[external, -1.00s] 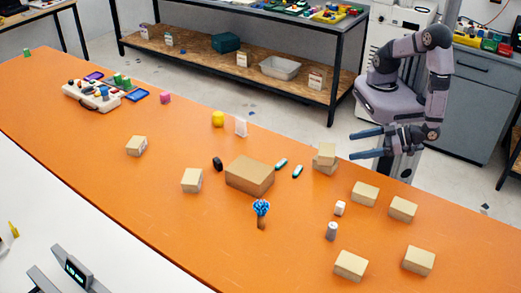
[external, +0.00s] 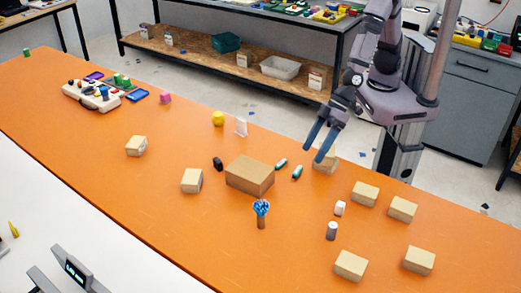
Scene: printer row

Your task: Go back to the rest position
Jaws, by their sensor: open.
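My gripper (external: 314,154) hangs over the far edge of the orange table (external: 110,165). Its two blue fingers point down and are apart, with nothing visible between them.
A large cardboard box (external: 250,176) stands mid-table, with two small teal-and-white items (external: 297,172) beside it. Several small boxes (external: 364,194) stand at the right. A blue-topped item (external: 261,213) stands in front. The shelf bench (external: 215,62) is behind.

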